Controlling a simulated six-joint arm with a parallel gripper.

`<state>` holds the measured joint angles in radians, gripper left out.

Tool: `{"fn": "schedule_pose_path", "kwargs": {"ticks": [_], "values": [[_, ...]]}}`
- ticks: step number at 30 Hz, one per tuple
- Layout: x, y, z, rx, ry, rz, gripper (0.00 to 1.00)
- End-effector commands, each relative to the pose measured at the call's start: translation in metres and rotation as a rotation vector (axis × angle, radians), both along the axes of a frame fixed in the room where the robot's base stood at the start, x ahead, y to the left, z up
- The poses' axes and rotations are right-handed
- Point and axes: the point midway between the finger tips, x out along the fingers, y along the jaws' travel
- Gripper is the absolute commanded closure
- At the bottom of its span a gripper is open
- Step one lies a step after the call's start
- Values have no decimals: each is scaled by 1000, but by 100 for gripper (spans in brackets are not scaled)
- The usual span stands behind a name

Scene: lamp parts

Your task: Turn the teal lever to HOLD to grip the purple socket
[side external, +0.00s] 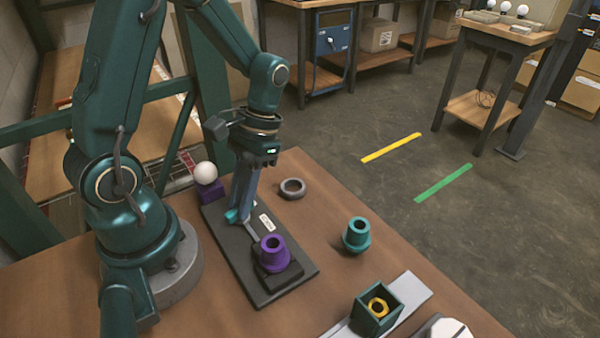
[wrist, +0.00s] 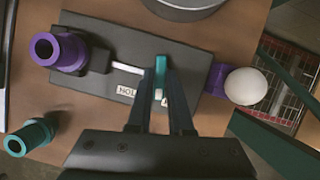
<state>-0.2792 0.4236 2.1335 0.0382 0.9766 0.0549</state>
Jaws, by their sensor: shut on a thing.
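The purple socket (side external: 274,257) stands upright in a dark holder at the near end of a black base plate (side external: 278,288). It also shows at the left in the wrist view (wrist: 68,52). The teal lever (wrist: 160,68) stands up from the middle of the plate, beside a white label (wrist: 127,91) that is partly hidden. A pale bar (wrist: 127,68) lies between lever and socket holder. My gripper (side external: 235,214) points down at the plate, its fingers shut on the teal lever. I cannot tell from these views whether the lever is at HOLD.
A white bulb (side external: 204,172) sits on a purple block (side external: 212,190) beyond the plate. A grey ring (side external: 292,188) and a teal socket (side external: 356,235) stand to the right. A dark green box (side external: 378,310) holds a yellow ring. The table between them is clear.

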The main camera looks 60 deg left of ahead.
Motion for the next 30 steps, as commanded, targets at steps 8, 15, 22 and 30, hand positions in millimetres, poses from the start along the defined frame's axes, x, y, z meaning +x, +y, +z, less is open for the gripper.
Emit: {"fn": "schedule_pose_path", "kwargs": {"ticks": [8, 15, 22, 30], "values": [[1, -2, 1, 1, -1, -269, 100], [0, -3, 1, 1, -2, -496, 100], [0, -4, 1, 2, -2, -701, 100], [-1, -5, 1, 1, -2, -880, 100]]}}
